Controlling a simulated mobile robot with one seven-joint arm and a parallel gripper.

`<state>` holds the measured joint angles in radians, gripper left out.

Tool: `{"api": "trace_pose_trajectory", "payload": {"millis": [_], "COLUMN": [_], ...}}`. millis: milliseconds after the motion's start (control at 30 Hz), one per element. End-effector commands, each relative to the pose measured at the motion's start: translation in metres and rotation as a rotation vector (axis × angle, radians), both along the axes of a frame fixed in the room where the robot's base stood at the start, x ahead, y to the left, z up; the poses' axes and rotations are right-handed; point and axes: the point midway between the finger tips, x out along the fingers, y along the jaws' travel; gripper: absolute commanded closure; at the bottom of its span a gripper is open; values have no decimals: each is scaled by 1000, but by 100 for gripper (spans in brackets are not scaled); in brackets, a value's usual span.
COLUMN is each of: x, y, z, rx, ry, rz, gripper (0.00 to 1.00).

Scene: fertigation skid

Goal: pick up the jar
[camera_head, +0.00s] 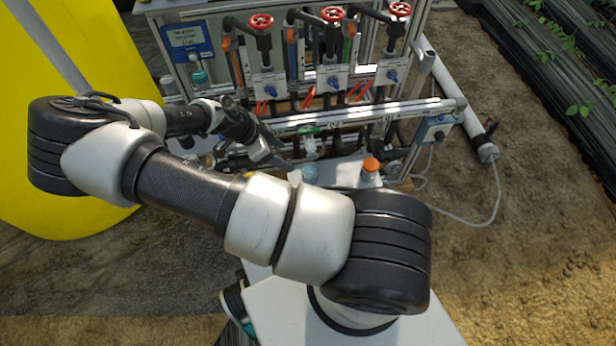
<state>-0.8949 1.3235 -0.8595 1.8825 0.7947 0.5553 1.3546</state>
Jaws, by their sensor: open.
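A small jar (370,168) with an orange lid stands upright on a pale shelf at the foot of the skid, right of the picture's middle. Its lower body is partly hard to make out. My gripper (283,158) is open, left of the jar and apart from it, with nothing visible between its fingers. My own arm crosses the foreground and hides part of the shelf. A pale bluish rounded object (310,173) shows between my gripper and the jar, partly hidden by my arm.
A metal rail (350,115) runs above the shelf, with red-wheeled valves (332,14) and pipes behind. A teal-capped bottle (199,75) stands at the back left. A yellow tank (60,240) fills the left. A white pipe (470,125) and cable lie right; bare soil is open there.

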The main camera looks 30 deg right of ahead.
Motion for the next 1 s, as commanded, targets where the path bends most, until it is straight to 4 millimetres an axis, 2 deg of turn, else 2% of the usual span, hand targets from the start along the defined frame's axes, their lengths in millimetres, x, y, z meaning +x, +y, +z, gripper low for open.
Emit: {"api": "trace_pose_trajectory", "payload": {"millis": [33,200,400,667,833,1000], "x": [-2,-4,-5,-6,-9,-9], "y": [-7,-26,-43,-54,-71,-79], "z": [-14,-47,-77,-92,-113,-128], "rx": [0,0,1,1,1,2], "ry": [4,4,5,4,5,6], "rz": [-3,-2,-1,0,-1,2], "gripper": [39,39,39,39,39,39]}}
